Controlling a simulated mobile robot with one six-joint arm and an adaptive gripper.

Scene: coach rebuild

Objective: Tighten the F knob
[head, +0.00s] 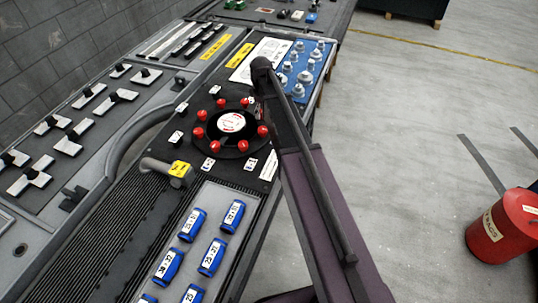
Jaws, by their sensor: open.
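Several red knobs sit in a ring around a black round plate (210,146) with a white and red centre disc (231,122), on a dark panel of the long bench. One red knob (198,132) is on the left of the ring, another (243,145) at the near right, another (222,103) at the far side. Small white tags lie around the ring, but their letters are too small to read, so I cannot tell which knob is F. How tight any knob is cannot be seen.
Blue labelled cylinders (211,257) lie nearer, grey knobs on a blue panel (306,76) farther. A red drum (503,225) stands on open floor at right.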

